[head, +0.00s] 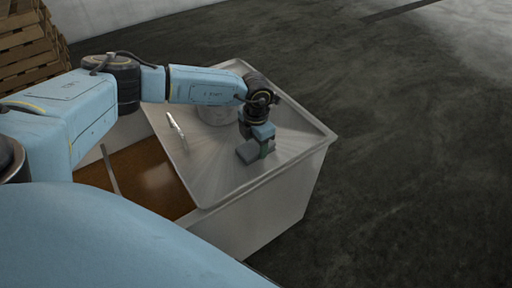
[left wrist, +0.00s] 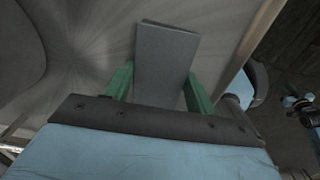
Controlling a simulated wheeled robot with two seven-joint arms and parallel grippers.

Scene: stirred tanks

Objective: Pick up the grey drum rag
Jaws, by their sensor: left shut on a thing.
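The grey drum rag (head: 247,151) is a flat grey folded piece over the metal lid of the tank. My left gripper (head: 263,149) reaches down from above and is shut on the rag. In the left wrist view the rag (left wrist: 165,65) lies between the two green fingers (left wrist: 155,90), which press on its sides. I cannot tell whether the rag still touches the lid.
The metal tank lid (head: 215,180) covers part of a pale tank with brown liquid (head: 150,178) at its open side. A silver handle (head: 176,129) and a grey round drum (head: 214,114) are on the lid. Wooden pallets (head: 28,45) stand at upper left. Floor at right is clear.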

